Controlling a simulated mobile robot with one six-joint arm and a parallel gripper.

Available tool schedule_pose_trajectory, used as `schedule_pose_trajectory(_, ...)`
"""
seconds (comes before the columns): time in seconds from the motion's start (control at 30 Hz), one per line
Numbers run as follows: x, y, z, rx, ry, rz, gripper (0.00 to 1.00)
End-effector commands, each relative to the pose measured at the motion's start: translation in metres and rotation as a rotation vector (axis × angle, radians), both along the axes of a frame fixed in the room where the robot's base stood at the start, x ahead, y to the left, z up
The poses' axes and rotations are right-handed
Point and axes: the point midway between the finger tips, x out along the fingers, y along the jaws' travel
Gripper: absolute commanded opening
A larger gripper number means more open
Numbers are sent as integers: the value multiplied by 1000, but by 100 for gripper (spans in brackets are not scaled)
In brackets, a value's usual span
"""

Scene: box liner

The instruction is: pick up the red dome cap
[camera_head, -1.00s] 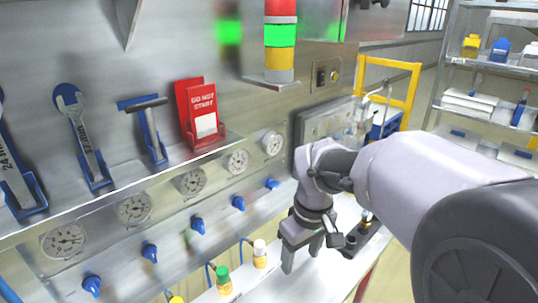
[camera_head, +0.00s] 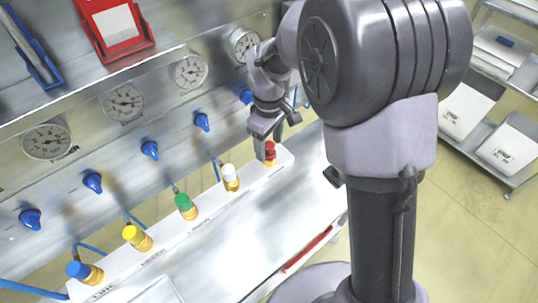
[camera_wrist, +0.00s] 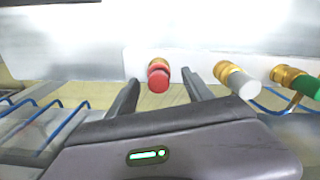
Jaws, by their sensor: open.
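The red dome cap (camera_head: 270,148) sits on a brass fitting at the right end of a white strip with several capped fittings. In the wrist view the red cap (camera_wrist: 158,80) lies ahead of and between my fingers, slightly left of their middle. My gripper (camera_head: 266,143) is beside the red cap at the strip's right end. In the wrist view my gripper (camera_wrist: 160,90) is open with nothing held. I cannot tell whether a finger touches the cap.
A white cap (camera_head: 230,172) is the nearest neighbour, then a green cap (camera_head: 184,202), a yellow cap (camera_head: 131,233) and a blue cap (camera_head: 77,269). Blue valve knobs (camera_head: 150,149) and gauges (camera_head: 124,102) line the panel behind. The bench top (camera_head: 245,240) in front is clear.

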Motion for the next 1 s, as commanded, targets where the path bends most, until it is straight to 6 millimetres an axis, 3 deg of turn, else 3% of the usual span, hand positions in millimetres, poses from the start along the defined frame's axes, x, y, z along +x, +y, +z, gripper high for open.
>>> schedule_pose_trajectory(0.03, -1, 0, -16, 0, 3, 0, 60)
schedule_pose_trajectory(0.1, 0, 0, -25, -1, 1, 1, 60)
schedule_pose_trajectory(0.3, 0, 0, -23, 0, 0, 0, 58)
schedule_pose_trajectory(0.6, 0, 0, -22, 0, 0, 0, 0)
schedule_pose_trajectory(0.87, 0, 0, -21, 0, 0, 0, 0)
schedule_pose_trajectory(1.0, 0, 0, -8, 1, -2, 0, 0)
